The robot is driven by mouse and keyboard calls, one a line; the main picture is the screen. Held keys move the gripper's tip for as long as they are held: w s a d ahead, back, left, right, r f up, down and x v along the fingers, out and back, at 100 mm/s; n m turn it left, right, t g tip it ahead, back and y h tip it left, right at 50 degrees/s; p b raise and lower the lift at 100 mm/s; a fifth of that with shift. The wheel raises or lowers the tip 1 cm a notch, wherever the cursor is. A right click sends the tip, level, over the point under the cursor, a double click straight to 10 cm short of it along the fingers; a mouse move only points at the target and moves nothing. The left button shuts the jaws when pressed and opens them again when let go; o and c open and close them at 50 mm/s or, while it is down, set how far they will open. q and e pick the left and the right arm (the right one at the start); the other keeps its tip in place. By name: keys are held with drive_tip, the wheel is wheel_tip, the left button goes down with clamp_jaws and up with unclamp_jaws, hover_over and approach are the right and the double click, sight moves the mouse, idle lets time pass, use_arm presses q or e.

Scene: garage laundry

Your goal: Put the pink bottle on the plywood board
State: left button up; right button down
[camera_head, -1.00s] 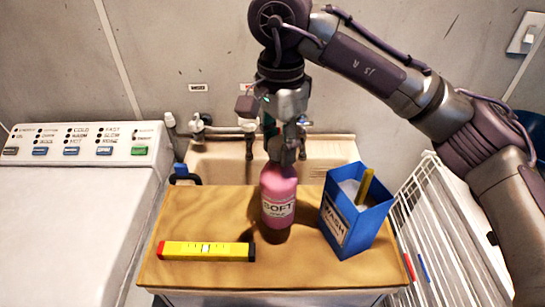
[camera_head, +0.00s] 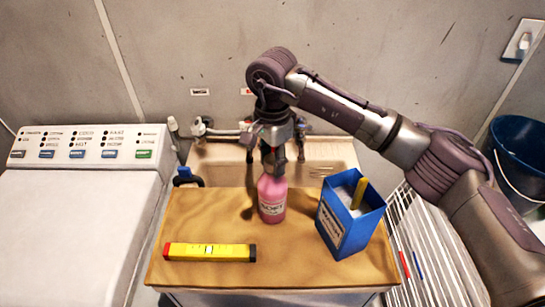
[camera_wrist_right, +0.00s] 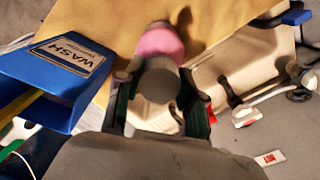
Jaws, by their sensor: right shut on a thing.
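The pink bottle (camera_head: 272,202) is upright over the back middle of the plywood board (camera_head: 190,280), with its label facing me. My right gripper (camera_head: 273,160) is above it, shut on its top. In the right wrist view, the fingers (camera_wrist_right: 158,100) close around the bottle's neck, and the pink body (camera_wrist_right: 160,43) shows beyond them against the board (camera_wrist_right: 105,20). The bottle's base appears at or very near the board surface; I cannot tell for certain whether it touches. My left gripper is not in view.
A blue wash box (camera_head: 343,228) stands on the board right of the bottle. A yellow level (camera_head: 210,252) lies front left. Behind are a sink (camera_head: 225,175) and taps. A washer (camera_head: 75,225) is left, a white rack (camera_head: 425,260) right. The board's front middle is clear.

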drive_tip(key=shift+f, duration=0.1)
drive_tip(key=c, duration=0.7)
unclamp_jaws()
drive_tip(key=shift+r, duration=0.35)
drive_tip(key=shift+r+b, duration=2)
drive_tip(key=shift+r, duration=3.8)
